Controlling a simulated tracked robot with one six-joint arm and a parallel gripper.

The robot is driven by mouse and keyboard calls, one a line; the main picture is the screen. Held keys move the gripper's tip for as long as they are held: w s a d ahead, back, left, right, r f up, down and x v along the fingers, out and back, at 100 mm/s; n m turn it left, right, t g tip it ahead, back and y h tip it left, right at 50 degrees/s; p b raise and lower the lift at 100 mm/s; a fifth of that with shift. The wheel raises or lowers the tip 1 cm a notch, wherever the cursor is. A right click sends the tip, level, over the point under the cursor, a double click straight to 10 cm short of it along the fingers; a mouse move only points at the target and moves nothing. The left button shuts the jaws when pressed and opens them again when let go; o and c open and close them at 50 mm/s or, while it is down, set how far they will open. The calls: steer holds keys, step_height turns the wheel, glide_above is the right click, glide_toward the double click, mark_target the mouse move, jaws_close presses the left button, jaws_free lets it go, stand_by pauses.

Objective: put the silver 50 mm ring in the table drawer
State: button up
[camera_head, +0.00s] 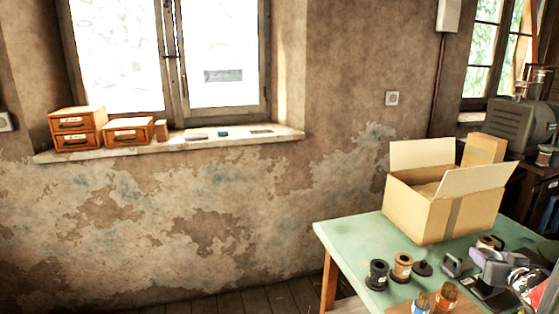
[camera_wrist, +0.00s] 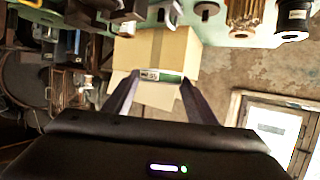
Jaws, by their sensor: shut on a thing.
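My gripper (camera_wrist: 160,82) is in the wrist view, with a dark finger on each side. Its fingertips are shut on a small labelled piece (camera_wrist: 162,76), seen edge-on as a thin band with a white label and a green part. I cannot tell from this angle whether this is the silver ring. It appears in front of the cardboard box. The green table (camera_head: 345,240) is at lower right in the head view. I cannot make out its drawer in either view.
An open cardboard box (camera_head: 430,210) stands on the table, with a dark spool (camera_head: 377,275), a brown spool (camera_head: 402,267) and other small parts in front. Small wooden drawer cabinets (camera_head: 78,128) sit on the windowsill (camera_head: 220,147). A grey machine (camera_head: 520,125) stands at far right.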

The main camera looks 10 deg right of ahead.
steer(key=w+a+f+n+y, duration=0.1)
steer(key=w+a+f, duration=0.2)
steer(key=w+a, duration=0.55)
steer(key=w+a+f+n+t+y, duration=0.1)
steer(key=w+a+f, duration=0.2)
steer(key=a, duration=1.1)
steer(key=w+a+f+n+y, duration=0.1)
steer(key=w+a+f, duration=0.3)
steer(key=a, duration=0.7)
steer(key=w+a+n+y, duration=0.2)
steer(key=a+y, duration=0.1)
steer(key=a, duration=1.3)
steer(key=shift+w+n+t+y, duration=0.4)
steer(key=s+f, duration=0.5)
steer(key=f, duration=0.1)
steer(key=shift+f, duration=0.1)
